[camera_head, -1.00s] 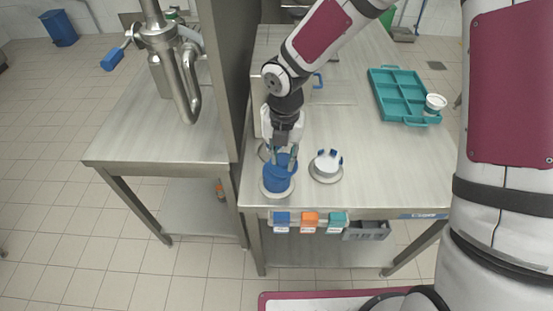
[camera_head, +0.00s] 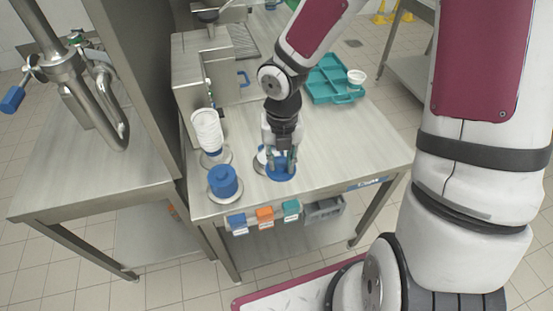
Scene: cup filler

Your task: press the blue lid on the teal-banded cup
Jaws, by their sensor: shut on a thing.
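My gripper (camera_head: 283,160) points down over the table, shut on a blue lid (camera_head: 282,173). The lid is in front of a white piece on a round stand (camera_head: 259,163), mostly hidden by my gripper and the lid. I cannot tell whether the lid touches it. A stack of blue lids (camera_head: 222,182) stands on a round base to the left. A white cup (camera_head: 356,77) sits at the corner of the teal tray (camera_head: 335,96). No teal band can be made out on any cup.
A stack of white cups (camera_head: 208,130) stands behind the blue lids, beside a steel machine (camera_head: 190,80). Blue (camera_head: 238,222), orange (camera_head: 265,215) and teal (camera_head: 291,209) labelled bins and a grey crate (camera_head: 323,210) hang at the front edge. The table's right part is clear.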

